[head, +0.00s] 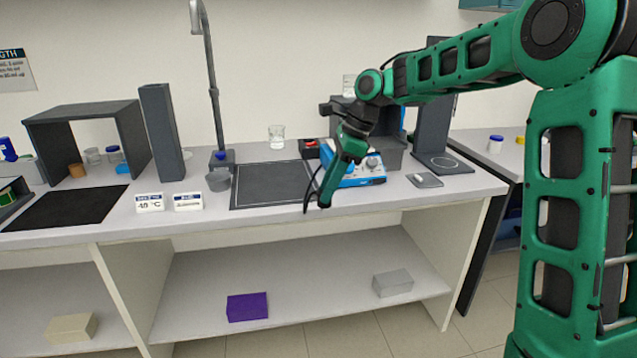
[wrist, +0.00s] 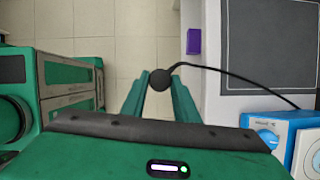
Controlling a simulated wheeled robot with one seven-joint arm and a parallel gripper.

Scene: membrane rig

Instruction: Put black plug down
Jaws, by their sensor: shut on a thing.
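My gripper (head: 326,203) points down in front of the bench's front edge. In the wrist view its two green fingers (wrist: 160,88) are shut on the round black plug (wrist: 160,79), with bare floor below. A black cable (wrist: 235,75) runs from the plug to the blue and white device (wrist: 268,132). In the head view the device (head: 362,174) stands on the bench behind my gripper, partly covered by it. The plug is mostly hidden by the fingers there, and the cable loops beside them.
A dark square mat (head: 270,185) lies on the benchtop left of my gripper. A grey pot (head: 219,181), two small signs (head: 188,201) and a beaker (head: 277,137) stand nearby. A purple box (head: 247,307) and a grey box (head: 393,283) sit on the lower shelf.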

